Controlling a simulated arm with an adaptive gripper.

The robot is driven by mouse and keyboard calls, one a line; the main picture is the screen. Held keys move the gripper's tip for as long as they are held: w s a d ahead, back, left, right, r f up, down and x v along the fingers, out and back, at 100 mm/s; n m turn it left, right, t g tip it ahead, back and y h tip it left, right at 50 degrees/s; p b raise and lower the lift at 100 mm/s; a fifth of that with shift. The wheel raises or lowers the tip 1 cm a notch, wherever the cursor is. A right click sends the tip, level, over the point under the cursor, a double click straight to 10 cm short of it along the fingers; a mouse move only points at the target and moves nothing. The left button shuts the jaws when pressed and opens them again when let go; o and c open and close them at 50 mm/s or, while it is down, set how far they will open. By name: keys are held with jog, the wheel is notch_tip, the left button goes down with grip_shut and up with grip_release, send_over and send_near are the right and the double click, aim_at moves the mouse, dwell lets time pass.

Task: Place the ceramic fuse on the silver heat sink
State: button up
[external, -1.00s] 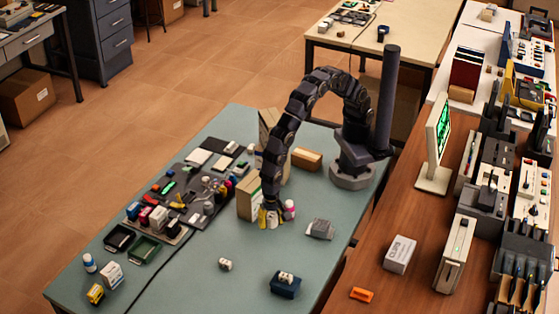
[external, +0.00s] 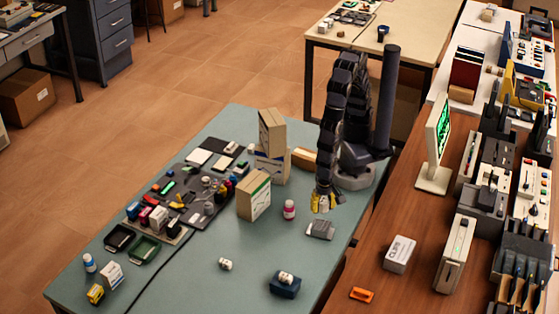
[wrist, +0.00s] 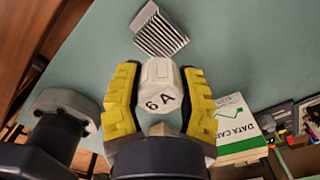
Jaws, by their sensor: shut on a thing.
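My gripper (external: 323,204) is shut on the ceramic fuse (wrist: 160,86), a white faceted piece marked "6 A", held between its yellow fingers in the wrist view. In the external view the fuse is mostly hidden by the fingers. The silver heat sink (external: 320,230), a grey finned block, lies on the teal table just below and in front of my gripper in that view. In the wrist view the heat sink (wrist: 162,32) shows its fins beyond the fuse. The fuse appears held above the table, apart from the heat sink.
A navy block (external: 285,287) bearing a white piece and another white piece (external: 225,264) sit nearer the front. The table between them is clear.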

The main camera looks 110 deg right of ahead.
aim_at(321, 226)
jog(key=shift+f, duration=2.65)
jog(key=shift+f, duration=0.15)
jog(key=o, duration=1)
jog(key=shift+o, duration=0.2)
notch_tip(321, 226, up, 12)
jog(key=shift+w+f, duration=0.1)
jog(key=shift+r, duration=0.25)
